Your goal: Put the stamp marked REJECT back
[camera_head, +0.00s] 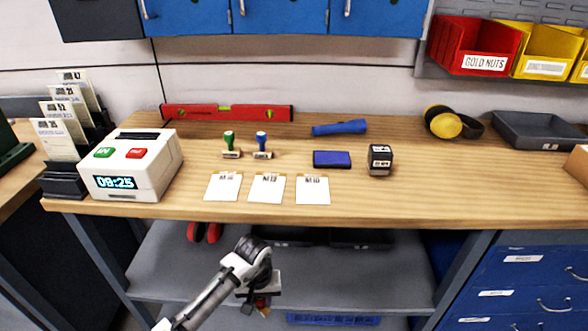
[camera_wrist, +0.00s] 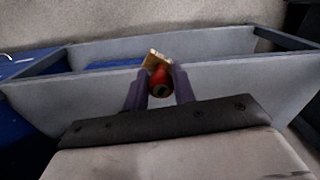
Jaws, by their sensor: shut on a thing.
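My gripper (camera_head: 258,296) is low in front of the workbench, below the tabletop level in the picture. In the wrist view my gripper (camera_wrist: 160,88) is shut on a stamp with a red handle (camera_wrist: 158,82) and a wooden block. The held stamp (camera_head: 263,309) shows small and partly hidden in the head view; its marking is not readable. A green-handled stamp (camera_head: 230,145) and a blue-handled stamp (camera_head: 262,145) stand upright side by side on the bench (camera_head: 440,195). No stamp's wording can be read.
Three cards (camera_head: 266,187) lie before the stamps. A blue ink pad (camera_head: 332,159) and a black block stamp (camera_head: 380,160) are to the right. A white time clock (camera_head: 132,165) stands left; a red level (camera_head: 228,112) and blue flashlight (camera_head: 340,128) lie behind. A lower shelf (camera_head: 175,265) is below.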

